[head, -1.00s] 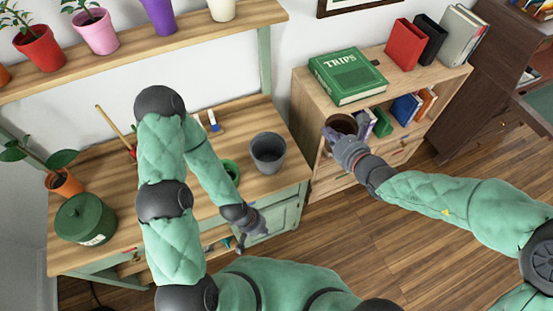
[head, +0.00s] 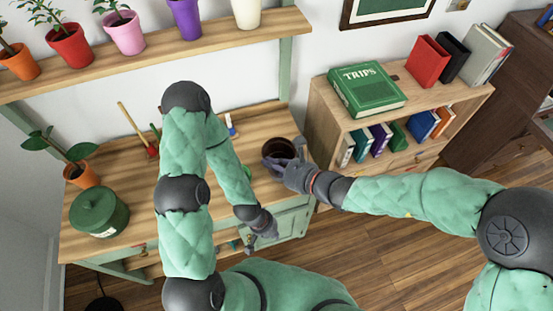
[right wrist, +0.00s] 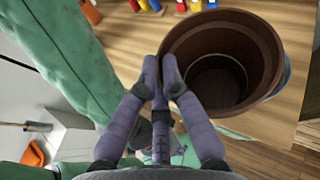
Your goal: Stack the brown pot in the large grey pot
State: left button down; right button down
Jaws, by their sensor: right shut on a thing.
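The brown pot (head: 279,147) is upright over the right end of the wooden workbench, and its open mouth fills the upper right of the right wrist view (right wrist: 262,55). My right gripper (head: 274,164) is shut on its near rim, also seen in the right wrist view (right wrist: 160,68). The large grey pot is mostly hidden behind the brown pot and my fingers; a grey-blue edge (right wrist: 286,76) shows beside the brown pot. I cannot tell how far inside it the brown pot is. My left gripper (head: 258,243) is low at the bench front; its finger opening is unclear.
A dark green lidded pot (head: 99,212) and an orange potted plant (head: 82,174) stand at the bench's left. A shelf (head: 150,48) of pots is above. A bookcase (head: 325,120) with a green book (head: 367,89) stands right of the bench. My left arm crosses the bench middle.

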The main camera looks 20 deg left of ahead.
aim_at(276, 157)
jog(key=w, duration=0.1)
jog(key=w+f, duration=0.1)
jog(key=w, duration=0.1)
jog(key=w+f, duration=0.1)
jog(key=shift+w+a+f+b, duration=0.2)
jog(key=shift+a+b, duration=0.1)
jog(key=shift+a, duration=0.05)
jog(key=w+f, duration=0.2)
jog(key=f, duration=0.1)
jog(key=w+f+b, duration=0.1)
jog(key=w, duration=0.1)
jog(key=shift+a+f, duration=0.3)
jog(key=shift+f, duration=0.1)
jog(key=shift+w+f+b, duration=0.15)
jog(key=shift+f+b, duration=0.2)
jog(key=shift+f, duration=0.55)
jog(key=shift+w+f+b, duration=0.1)
jog(key=shift+f+b, duration=0.25)
jog(key=shift+f, duration=0.5)
jog(key=shift+f, duration=0.1)
jog(key=shift+f+b, duration=0.35)
jog(key=shift+b, duration=0.05)
jog(key=shift+f, duration=0.2)
jog(key=c, duration=1.4)
grip_release()
